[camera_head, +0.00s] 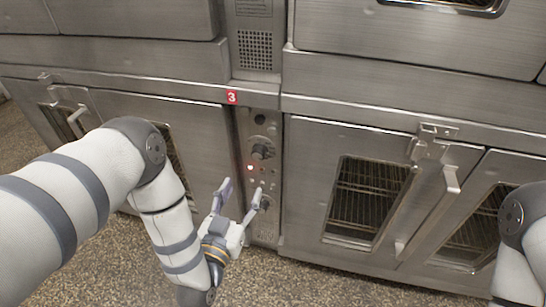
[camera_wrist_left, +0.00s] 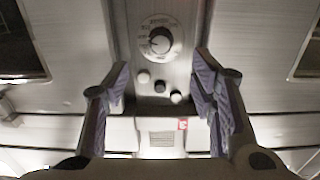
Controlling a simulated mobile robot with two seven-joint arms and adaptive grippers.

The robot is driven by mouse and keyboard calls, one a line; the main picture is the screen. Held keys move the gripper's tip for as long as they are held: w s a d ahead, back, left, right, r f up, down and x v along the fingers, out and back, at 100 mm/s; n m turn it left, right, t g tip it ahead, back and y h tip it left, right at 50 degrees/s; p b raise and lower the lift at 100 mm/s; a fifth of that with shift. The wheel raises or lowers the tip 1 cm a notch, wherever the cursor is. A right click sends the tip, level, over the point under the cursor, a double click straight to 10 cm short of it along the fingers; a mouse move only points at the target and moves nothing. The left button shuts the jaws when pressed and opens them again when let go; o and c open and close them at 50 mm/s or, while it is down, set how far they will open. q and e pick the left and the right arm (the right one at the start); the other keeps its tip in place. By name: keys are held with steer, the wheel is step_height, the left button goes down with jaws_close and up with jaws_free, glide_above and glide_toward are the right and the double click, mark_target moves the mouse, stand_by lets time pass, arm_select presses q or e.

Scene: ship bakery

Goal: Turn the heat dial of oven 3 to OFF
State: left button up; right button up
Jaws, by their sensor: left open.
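Oven 3's narrow control panel (camera_head: 247,133) stands between two steel oven fronts, below a red "3" label (camera_head: 231,97). In the head view it has an upper dark dial (camera_head: 262,150), a lit red lamp (camera_head: 251,168) and a lower dial (camera_head: 268,201) partly behind my left gripper (camera_head: 240,191). That gripper is open and empty, in front of the lower panel. The left wrist view shows a dark round dial (camera_wrist_left: 160,41) with a printed scale, too blurred to read, beyond and between the open fingers (camera_wrist_left: 158,90). My right gripper is out of view.
Oven doors with windows (camera_head: 366,200) and protruding handles (camera_head: 450,180) flank the panel. A vent grille (camera_head: 255,50) is above it. The speckled floor (camera_head: 110,258) is clear. In the left wrist view, small knobs or buttons (camera_wrist_left: 144,77) lie between the dial and the red label (camera_wrist_left: 182,124).

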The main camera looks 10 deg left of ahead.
mark_target(257, 158)
arm_select(q)
steer(key=w+b, duration=0.1)
steer(key=w, duration=1)
steer(key=shift+w+d, duration=0.15)
steer(key=shift+w+r, duration=0.1)
steer(key=shift+w, duration=0.35)
steer(key=c, duration=1.1)
